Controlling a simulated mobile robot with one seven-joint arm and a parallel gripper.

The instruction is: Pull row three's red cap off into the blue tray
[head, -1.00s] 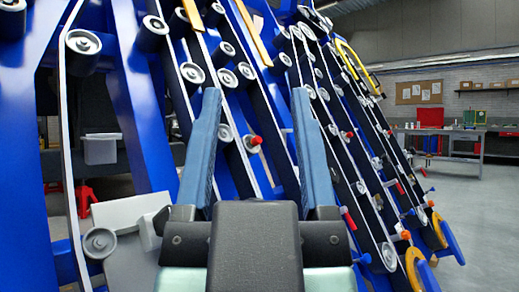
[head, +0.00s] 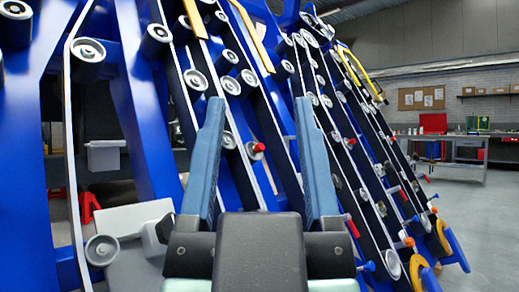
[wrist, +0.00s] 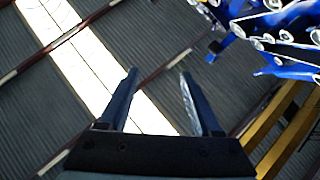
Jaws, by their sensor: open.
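My gripper (head: 259,104) is open and empty, its two long blue fingers pointing up in front of the machine in the head view. A small red cap (head: 258,147) shows between the fingers, on a roller post farther back. Another red cap (head: 351,141) stands to the right of the right finger. I cannot tell which one belongs to row three. Neither is touched by my gripper. In the wrist view, the open fingers (wrist: 159,72) point toward the ceiling and no red cap is clear. I cannot make out a blue tray in either view.
Slanted blue beams (head: 142,100) with belts and rollers fill the left and middle, close behind my fingers. A grey bin (head: 104,155) hangs at left. Several red and orange-tipped pegs stick out at lower right. A workbench (head: 455,152) stands far right; the floor before it is clear.

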